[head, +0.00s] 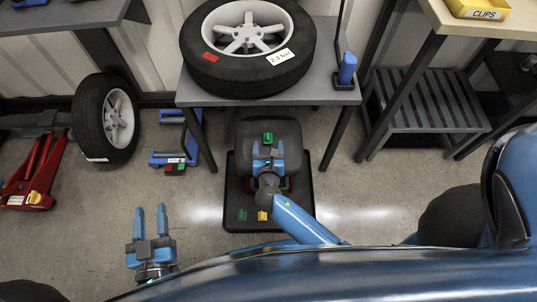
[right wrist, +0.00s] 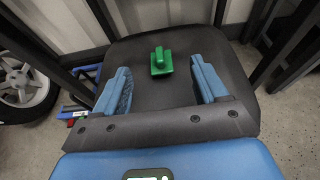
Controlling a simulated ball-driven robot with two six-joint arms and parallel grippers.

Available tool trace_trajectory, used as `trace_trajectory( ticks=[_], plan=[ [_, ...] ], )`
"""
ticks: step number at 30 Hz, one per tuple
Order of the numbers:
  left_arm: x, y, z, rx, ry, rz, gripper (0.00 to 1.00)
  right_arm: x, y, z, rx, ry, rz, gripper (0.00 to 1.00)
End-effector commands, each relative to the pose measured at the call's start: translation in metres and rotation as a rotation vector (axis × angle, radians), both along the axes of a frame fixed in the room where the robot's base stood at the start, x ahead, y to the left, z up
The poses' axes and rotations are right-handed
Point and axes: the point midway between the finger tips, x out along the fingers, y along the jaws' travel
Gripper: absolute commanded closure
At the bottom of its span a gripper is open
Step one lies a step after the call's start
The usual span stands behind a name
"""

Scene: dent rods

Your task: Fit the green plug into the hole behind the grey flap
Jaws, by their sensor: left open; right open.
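A green plug (head: 267,137) sits on a dark padded seat (head: 289,128). In the right wrist view the plug (right wrist: 161,62) has a square base with a raised grip on top. My right gripper (head: 267,150) is open over the seat, its fingers pointing at the plug. In the right wrist view the plug appears between and slightly beyond the spread fingertips (right wrist: 160,68), with clear gaps on both sides. My left gripper (head: 150,220) is open and empty over the floor at lower left. I cannot make out the grey flap or its hole in either view.
A dark tray (head: 236,190) under the seat carries another green piece (head: 243,214) and a yellow piece (head: 262,215). A grey table (head: 340,96) with a wheel (head: 290,75) stands behind. A glossy blue body panel (head: 400,270) fills the front. Floor around my left gripper is clear.

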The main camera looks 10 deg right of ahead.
Motion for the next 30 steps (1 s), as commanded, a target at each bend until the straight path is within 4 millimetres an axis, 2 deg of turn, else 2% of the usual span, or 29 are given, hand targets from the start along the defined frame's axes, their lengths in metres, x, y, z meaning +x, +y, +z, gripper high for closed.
trace_trajectory(
  ticks=[6, 15, 30],
  plan=[
    [0.0, 0.0, -0.016, 0.0, 0.0, 0.0, 0.57, 0.023, -0.005, -0.011, 0.003, -0.002, -0.002, 0.28],
    [0.0, 0.0, -0.017, 0.0, 0.0, 0.0, 0.57, 0.047, -0.01, -0.018, 0.002, -0.001, -0.001, 0.28],
    [0.0, 0.0, -0.019, 0.0, 0.0, 0.0, 0.57, 0.058, -0.012, -0.021, 0.002, 0.0, 0.0, 0.28]
  ],
)
